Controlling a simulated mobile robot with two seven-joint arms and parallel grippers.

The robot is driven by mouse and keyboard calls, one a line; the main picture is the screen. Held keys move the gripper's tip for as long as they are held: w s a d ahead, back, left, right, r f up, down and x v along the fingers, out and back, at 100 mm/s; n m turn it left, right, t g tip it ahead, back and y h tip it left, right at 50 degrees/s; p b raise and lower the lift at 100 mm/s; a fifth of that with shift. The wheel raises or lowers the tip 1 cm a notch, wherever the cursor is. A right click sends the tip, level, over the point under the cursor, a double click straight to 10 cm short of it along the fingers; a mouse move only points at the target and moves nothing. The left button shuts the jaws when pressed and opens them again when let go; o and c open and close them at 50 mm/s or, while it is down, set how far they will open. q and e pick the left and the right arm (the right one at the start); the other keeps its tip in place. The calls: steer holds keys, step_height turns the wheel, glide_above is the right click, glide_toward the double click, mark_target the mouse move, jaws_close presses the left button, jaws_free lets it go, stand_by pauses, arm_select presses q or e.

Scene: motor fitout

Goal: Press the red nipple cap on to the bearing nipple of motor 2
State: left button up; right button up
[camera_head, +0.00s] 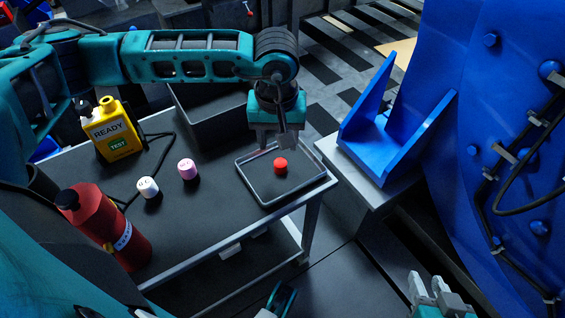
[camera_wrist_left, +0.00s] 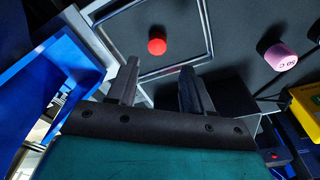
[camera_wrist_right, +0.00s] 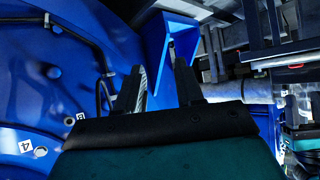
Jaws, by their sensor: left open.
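The red nipple cap (camera_head: 281,166) stands on the shallow dark tray (camera_head: 262,196) on the cart; the left wrist view also shows it (camera_wrist_left: 157,46), ahead of the fingers. My left gripper (camera_head: 277,146) is above and just behind the cap, its fingers apart and empty. My right gripper (camera_head: 437,286) is at the bottom right of the head view; in the right wrist view its fingers (camera_wrist_right: 157,80) are apart with nothing between them. A big blue housing (camera_head: 480,130) fills the right side. I cannot tell which motor it is, nor make out its bearing nipple.
A dark bin (camera_head: 210,112) is behind. A blue bracket (camera_head: 395,135) stands on a grey block right of the tray.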

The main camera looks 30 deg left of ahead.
mark_target(279, 162)
arm_select(q)
steer(key=f, duration=0.3)
steer(key=f+b, duration=0.1)
steer(key=f, duration=0.1)
steer(key=w+f+b, duration=0.1)
steer(key=f, duration=0.2)
steer(key=shift+a+f, duration=0.15)
steer(key=shift+f, duration=0.15)
steer(key=c, duration=0.9)
